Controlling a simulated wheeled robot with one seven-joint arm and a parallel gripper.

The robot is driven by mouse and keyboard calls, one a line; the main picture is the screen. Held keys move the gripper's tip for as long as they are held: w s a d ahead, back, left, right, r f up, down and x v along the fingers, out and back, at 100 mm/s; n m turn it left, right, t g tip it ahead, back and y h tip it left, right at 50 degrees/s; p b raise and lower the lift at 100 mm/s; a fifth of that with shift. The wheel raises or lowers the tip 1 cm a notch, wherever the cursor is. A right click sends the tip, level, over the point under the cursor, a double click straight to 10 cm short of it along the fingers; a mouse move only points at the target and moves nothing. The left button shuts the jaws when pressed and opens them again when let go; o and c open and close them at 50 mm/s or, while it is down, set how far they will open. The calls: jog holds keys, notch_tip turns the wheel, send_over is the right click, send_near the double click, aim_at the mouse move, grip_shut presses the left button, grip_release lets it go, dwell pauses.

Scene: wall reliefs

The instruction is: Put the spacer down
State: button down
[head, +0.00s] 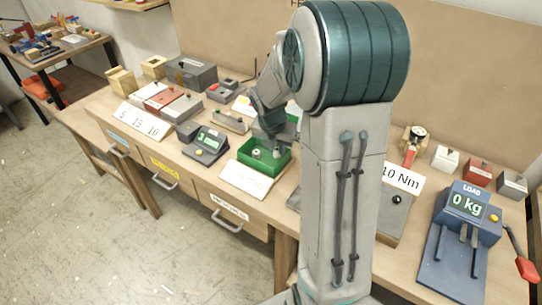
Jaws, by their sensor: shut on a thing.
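My gripper (272,136) points down over the green tray (250,164), near its back part. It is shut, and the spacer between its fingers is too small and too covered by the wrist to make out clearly. A small pale round piece (256,153) stands inside the green tray, left of my gripper. Whether the held spacer touches the tray floor cannot be told from here.
A white card (246,178) lies in front of the tray. A grey device with a green display (206,145) stands to its left. Several blocks and boxes fill the bench's left part. A blue load scale (463,232) stands at right. My arm hides the middle of the bench.

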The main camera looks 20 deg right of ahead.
aim_at(273, 164)
jog(key=shift+w+a+f, duration=0.45)
jog(key=shift+w+f, duration=0.05)
jog(key=shift+w, duration=0.2)
jog(key=shift+f, duration=2.05)
jog(key=shift+f, duration=0.2)
jog(key=c, duration=1.6)
grip_release()
jog(key=shift+r, duration=0.1)
jog(key=shift+o, duration=0.2)
jog(key=shift+r, duration=0.1)
